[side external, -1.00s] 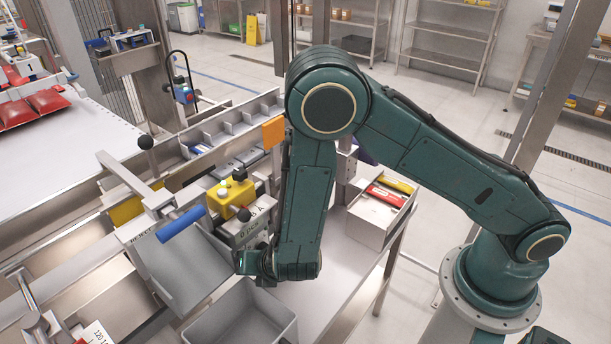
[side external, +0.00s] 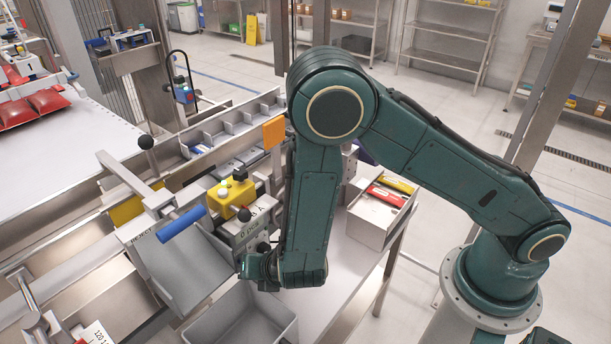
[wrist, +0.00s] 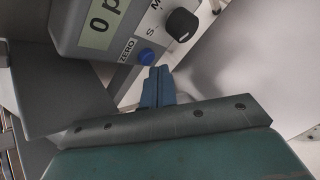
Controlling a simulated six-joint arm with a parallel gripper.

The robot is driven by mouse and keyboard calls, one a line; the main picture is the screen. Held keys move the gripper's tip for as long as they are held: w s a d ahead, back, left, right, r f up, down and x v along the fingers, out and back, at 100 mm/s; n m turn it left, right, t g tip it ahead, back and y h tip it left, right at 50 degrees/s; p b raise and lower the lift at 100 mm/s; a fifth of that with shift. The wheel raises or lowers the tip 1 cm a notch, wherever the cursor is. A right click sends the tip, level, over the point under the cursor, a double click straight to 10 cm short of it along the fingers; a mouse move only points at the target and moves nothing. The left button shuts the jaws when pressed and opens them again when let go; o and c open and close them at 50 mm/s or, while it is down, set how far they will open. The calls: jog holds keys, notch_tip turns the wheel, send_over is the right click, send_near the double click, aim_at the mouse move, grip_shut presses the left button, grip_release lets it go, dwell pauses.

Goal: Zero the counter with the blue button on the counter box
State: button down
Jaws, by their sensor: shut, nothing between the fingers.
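The grey counter box (wrist: 92,42) is at the upper left in the wrist view. Its display (wrist: 103,20) shows a 0 and the start of a "p". The blue button (wrist: 146,56) sits at the box's lower corner, beside the ZERO label. My gripper (wrist: 158,72) is shut and empty, its fingertips just below and right of the button; I cannot tell whether they touch it. In the side external view, the counter box (side external: 243,235) stands left of my forearm, reading "0 PCS". The button and fingertips cannot be made out there.
A black knob (wrist: 182,24) is right of the button. In the side view, a yellow box with buttons (side external: 231,197) stands behind the counter, a blue-handled lever (side external: 181,224) is to the left, and a grey bin (side external: 270,318) is below.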

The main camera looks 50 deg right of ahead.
jog(key=shift+s, duration=2.45)
jog(key=d+r+m+g+h, duration=0.1)
jog(key=d+r+m+g, duration=0.1)
jog(key=d+r+m, duration=0.55)
jog(key=d+r+m+g, duration=0.1)
jog(key=d+r+m, duration=0.3)
jog(key=r+m, duration=0.55)
jog(key=s+d+r+m+y, duration=0.1)
jog(key=s+d+r+m, duration=0.2)
jog(key=s+r+m, duration=0.2)
jog(key=s+d+r+m+y, duration=0.1)
jog(key=s+d+r+m, duration=0.3)
jog(key=s+r, duration=0.6)
jog(key=s+m, duration=0.1)
jog(key=s, duration=0.2)
jog(key=shift+r, duration=0.2)
